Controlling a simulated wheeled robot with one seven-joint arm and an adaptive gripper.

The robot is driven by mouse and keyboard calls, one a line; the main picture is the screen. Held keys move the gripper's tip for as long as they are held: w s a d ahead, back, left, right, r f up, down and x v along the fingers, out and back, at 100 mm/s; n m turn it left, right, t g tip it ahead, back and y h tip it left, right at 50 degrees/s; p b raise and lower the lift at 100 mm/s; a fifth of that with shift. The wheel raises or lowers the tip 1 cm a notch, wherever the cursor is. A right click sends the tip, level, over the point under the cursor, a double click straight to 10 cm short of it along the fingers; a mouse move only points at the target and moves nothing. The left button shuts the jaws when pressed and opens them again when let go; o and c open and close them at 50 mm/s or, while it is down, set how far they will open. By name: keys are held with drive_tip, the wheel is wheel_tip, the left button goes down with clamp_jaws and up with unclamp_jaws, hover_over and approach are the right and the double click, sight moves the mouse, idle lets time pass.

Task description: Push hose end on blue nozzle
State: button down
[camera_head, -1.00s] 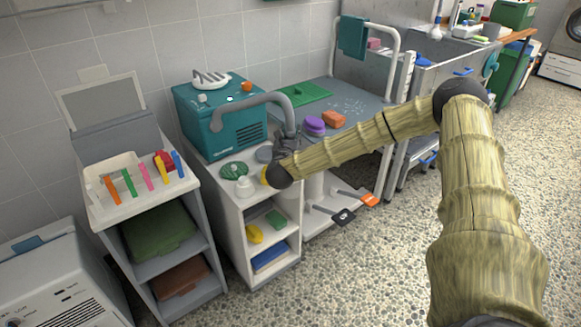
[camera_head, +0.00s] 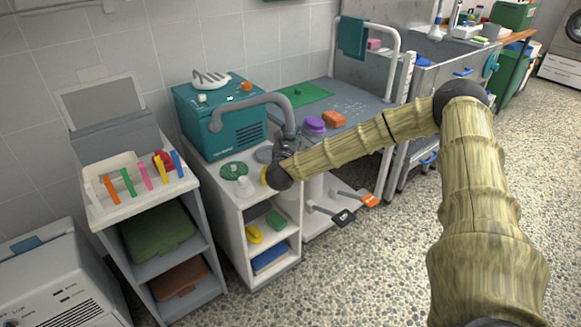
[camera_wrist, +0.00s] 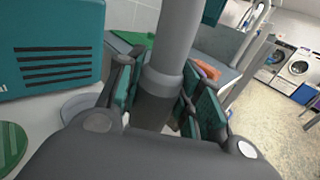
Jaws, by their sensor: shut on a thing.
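The grey hose (camera_head: 262,99) arches from the teal machine (camera_head: 222,118) and drops into my gripper (camera_head: 283,160) above the white cart. In the wrist view my gripper (camera_wrist: 155,105) is shut around the hose's thicker end collar (camera_wrist: 163,82), and the hose (camera_wrist: 178,40) rises upward from it. The hose's lower opening is hidden by the gripper. I cannot pick out a blue nozzle. A blue-grey disc (camera_head: 264,155) lies on the cart top beside the gripper and also shows in the wrist view (camera_wrist: 78,106).
The cart top (camera_head: 222,185) also holds a green disc (camera_head: 234,171), a small white bottle (camera_head: 244,186) and a yellow item (camera_head: 265,176) close to the gripper. A grey table (camera_head: 352,103) with purple (camera_head: 315,124) and orange (camera_head: 334,118) items stands to the right.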

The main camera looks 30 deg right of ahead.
wheel_tip(320, 180, up, 21)
drive_tip(key=p, duration=0.5)
drive_tip(key=shift+p, duration=0.35)
idle(1.6)
